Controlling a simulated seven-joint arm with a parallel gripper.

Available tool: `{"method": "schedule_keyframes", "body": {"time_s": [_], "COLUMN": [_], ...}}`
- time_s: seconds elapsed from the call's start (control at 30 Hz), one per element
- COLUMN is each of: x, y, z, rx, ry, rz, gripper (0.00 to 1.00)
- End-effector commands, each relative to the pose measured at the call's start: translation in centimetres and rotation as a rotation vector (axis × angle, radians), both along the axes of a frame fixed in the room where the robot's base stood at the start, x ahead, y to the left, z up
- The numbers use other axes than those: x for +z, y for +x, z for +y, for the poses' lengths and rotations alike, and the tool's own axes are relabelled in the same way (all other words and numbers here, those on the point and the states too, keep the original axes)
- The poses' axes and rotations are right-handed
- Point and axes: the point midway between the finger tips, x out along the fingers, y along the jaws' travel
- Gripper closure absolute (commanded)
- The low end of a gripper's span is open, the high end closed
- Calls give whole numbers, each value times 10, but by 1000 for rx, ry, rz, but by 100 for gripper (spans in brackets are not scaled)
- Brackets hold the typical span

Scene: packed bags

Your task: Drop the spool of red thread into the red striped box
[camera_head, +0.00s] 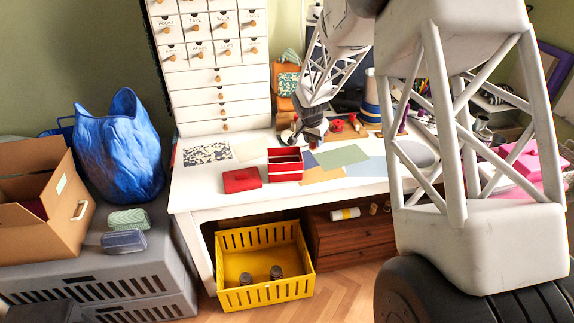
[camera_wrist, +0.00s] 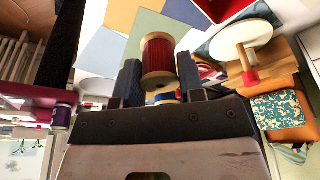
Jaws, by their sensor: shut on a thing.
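The spool of red thread (camera_wrist: 160,57), with tan wooden ends, sits between the two dark fingers of my gripper (camera_wrist: 159,77) in the wrist view. My gripper is shut on it. In the head view my gripper (camera_head: 297,138) hangs over the white table, just behind the red striped box; I cannot make out the held spool there. The red striped box (camera_head: 285,169) is open at the top and has pale bands. A red box edge and dark inside (camera_wrist: 222,8) show at the top of the wrist view, apart from the spool.
A red lid-like piece (camera_head: 242,180) lies left of the box. Coloured sheets (camera_head: 342,156) lie to its right. A white drawer cabinet (camera_head: 215,75) stands behind. A yellow crate (camera_head: 262,288) is on the floor, and a blue bag (camera_head: 120,150) stands at left.

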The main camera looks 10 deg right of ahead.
Motion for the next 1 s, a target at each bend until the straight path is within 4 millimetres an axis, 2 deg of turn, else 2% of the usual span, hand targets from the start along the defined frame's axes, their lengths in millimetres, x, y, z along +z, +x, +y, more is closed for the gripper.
{"method": "schedule_keyframes", "body": {"time_s": [0.57,0.67,1.0], "x": [1,3,12], "y": [2,5,20], "z": [5,15,67], "rx": [1,2,2], "ry": [0,0,0], "rz": [0,0,0], "gripper": [86,86,86]}}
